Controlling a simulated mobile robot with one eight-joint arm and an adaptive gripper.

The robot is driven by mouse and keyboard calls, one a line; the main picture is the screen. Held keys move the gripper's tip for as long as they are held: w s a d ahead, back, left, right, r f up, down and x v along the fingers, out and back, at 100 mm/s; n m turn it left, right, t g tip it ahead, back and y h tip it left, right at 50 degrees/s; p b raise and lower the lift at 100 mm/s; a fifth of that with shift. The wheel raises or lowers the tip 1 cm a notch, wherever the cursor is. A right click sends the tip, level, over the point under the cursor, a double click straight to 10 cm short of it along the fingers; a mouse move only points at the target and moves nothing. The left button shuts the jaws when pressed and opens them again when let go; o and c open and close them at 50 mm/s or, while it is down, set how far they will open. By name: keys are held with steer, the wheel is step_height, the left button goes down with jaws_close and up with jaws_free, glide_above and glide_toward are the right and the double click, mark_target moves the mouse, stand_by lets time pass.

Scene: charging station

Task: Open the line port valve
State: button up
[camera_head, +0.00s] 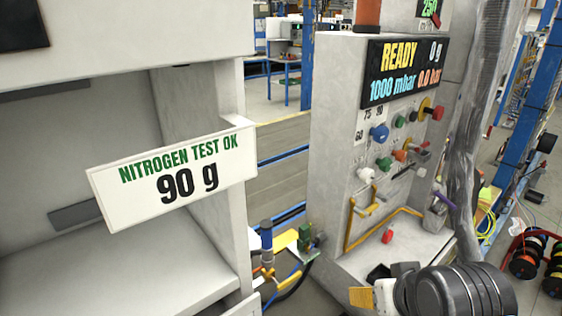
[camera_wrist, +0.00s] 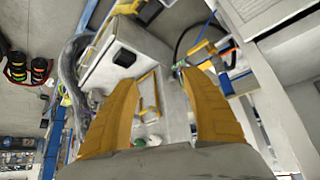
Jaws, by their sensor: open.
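The charging station panel (camera_head: 345,110) carries several colored knobs, including a blue knob (camera_head: 379,132) and a red one (camera_head: 438,113). Beside its left side is a blue and yellow fitting (camera_head: 266,245) with a green fitting (camera_head: 305,238) next to it. I cannot tell which part is the line port valve. My gripper (camera_wrist: 160,78) is open and empty, its two yellow fingers spread apart. In the head view one yellow finger (camera_head: 361,298) shows low in front of the station. The green fitting (camera_wrist: 181,66) shows beyond the right finger in the wrist view.
A white cabinet with a sign (camera_head: 175,172) reading "NITROGEN TEST OK 90 g" fills the left. A yellow tube (camera_head: 352,225) bends along the station front. A plastic-wrapped column (camera_head: 468,130) stands at right. Cable reels (camera_head: 527,255) lie on the floor.

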steer(key=shift+w+r, duration=0.15)
steer(key=shift+w, duration=0.05)
jaws_close()
steer(key=m+g+p, duration=0.6)
steer(key=m+g, duration=0.1)
steer(key=m, duration=0.3)
glide_above(297, 273)
steer(key=s, duration=0.1)
step_height(297, 273, down, 11)
steer(key=shift+m, duration=0.3)
step_height(297, 273, down, 14)
steer(key=b, duration=0.5)
steer(key=shift+b, duration=0.35)
